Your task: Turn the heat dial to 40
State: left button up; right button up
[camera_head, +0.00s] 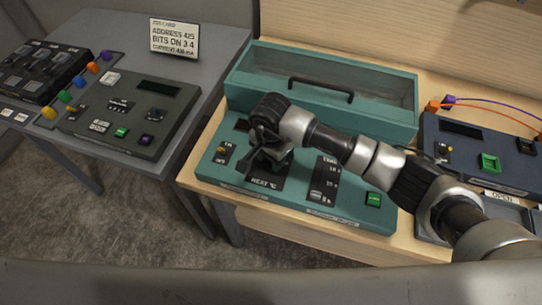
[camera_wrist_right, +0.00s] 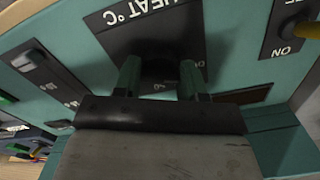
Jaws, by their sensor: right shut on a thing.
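The heat dial's black plate (camera_head: 265,184), lettered "HEAT °C", is on the front panel of the teal console (camera_head: 350,207). My right gripper (camera_head: 266,160) is over this plate and hides the dial in the head view. In the right wrist view the plate (camera_wrist_right: 119,41) appears upside down. The two fingers of my right gripper (camera_wrist_right: 159,82) reach onto it, one on each side of the dark dial (camera_wrist_right: 159,72), and are shut on it. The dial's pointer and setting cannot be read. My left gripper is not in view.
Beside the dial are a slider panel (camera_head: 323,182), a green button (camera_head: 373,199) and a yellow-tipped switch (camera_head: 222,150). The console's clear lid with a black handle (camera_head: 321,87) is behind. A grey console (camera_head: 130,115) stands left, a dark blue one (camera_head: 475,145) right.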

jog(key=m+b, duration=0.4)
jog(key=shift+f+b, duration=0.2)
jog(key=shift+b, duration=0.1)
jog(key=m+b, duration=0.3)
jog(key=shift+r+m, duration=0.1)
jog(key=shift+m, duration=0.3)
jog(key=shift+m+b, duration=0.35)
jog(key=shift+m, duration=0.05)
jog(key=shift+r, duration=0.1)
jog(key=o, duration=0.9)
jog(key=shift+o, duration=0.2)
jog(key=shift+r, duration=0.1)
